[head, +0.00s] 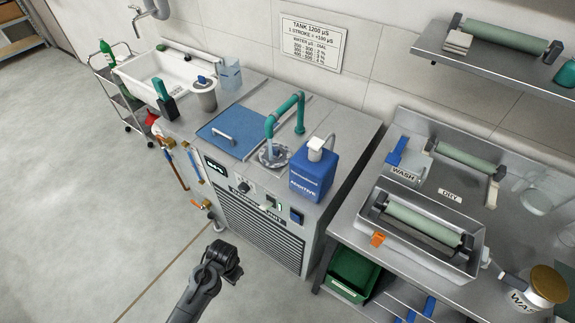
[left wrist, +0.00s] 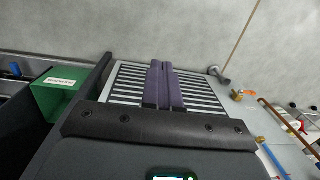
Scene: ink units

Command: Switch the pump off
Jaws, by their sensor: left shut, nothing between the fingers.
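The ink unit (head: 268,240) is a grey cabinet with a slatted front grille. Its upper front panel carries a small dark display (head: 216,170), a black knob (head: 244,187), a small switch with a green mark (head: 280,205) and a dark blue square control (head: 297,215). The panel lettering is too small to tell which one is for the pump. My left gripper (head: 229,258) is in front of the cabinet, apart from the panel, its fingers not clear there. In the left wrist view its purple fingers (left wrist: 161,66) are shut together and empty, before the grille (left wrist: 125,86). My right gripper is not in view.
A blue additive bottle (head: 312,173) and a teal pipe (head: 287,112) stand on top of the unit beside a blue lid (head: 228,130). Valved pipes (head: 178,170) run along its left side. A green bin (head: 353,275) sits low at right. The floor at left is clear.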

